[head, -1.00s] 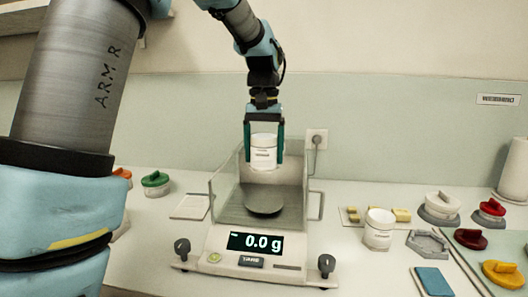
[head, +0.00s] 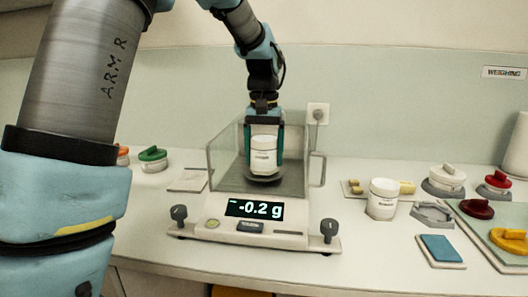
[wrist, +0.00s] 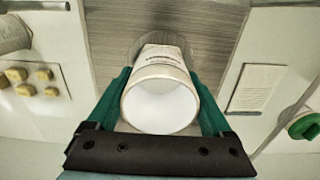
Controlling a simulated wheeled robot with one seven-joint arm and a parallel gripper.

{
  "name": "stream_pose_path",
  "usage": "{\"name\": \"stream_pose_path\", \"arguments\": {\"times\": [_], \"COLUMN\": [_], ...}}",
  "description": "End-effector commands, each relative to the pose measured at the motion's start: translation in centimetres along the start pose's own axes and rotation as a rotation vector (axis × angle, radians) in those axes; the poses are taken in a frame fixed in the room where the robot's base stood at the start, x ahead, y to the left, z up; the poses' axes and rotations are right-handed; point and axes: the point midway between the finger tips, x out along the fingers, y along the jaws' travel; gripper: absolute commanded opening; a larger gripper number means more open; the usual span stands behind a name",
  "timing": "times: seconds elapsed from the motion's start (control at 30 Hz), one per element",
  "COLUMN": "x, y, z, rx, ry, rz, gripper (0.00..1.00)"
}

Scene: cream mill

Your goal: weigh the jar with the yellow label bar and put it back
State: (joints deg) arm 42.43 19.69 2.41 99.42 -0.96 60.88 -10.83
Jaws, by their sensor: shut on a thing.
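A white jar (head: 263,157) with a white lid is upright between the green fingers of my gripper (head: 264,150). My gripper is shut on it, inside the clear draft shield (head: 226,153) of the balance. The jar's base is at or just above the round weighing pan (head: 264,180); I cannot tell if it touches. The balance display (head: 255,209) reads -0.2 g. In the wrist view the jar (wrist: 160,100) sits between the fingers, the pan behind it. No yellow bar can be made out on its label.
A second white jar (head: 382,199) stands right of the balance, beside a grey hexagonal holder (head: 432,214) and a blue pad (head: 440,248). A green-knobbed piece (head: 153,159) and a flat card (head: 189,180) are left.

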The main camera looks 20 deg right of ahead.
Motion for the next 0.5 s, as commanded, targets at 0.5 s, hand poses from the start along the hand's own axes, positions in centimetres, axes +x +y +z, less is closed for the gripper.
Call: {"name": "stream_pose_path", "arguments": {"times": [0.5], "x": [0.27], "y": [-0.01], "z": [0.04], "rx": [0.000], "ry": [-0.001], "rz": [0.000], "gripper": [0.30]}}
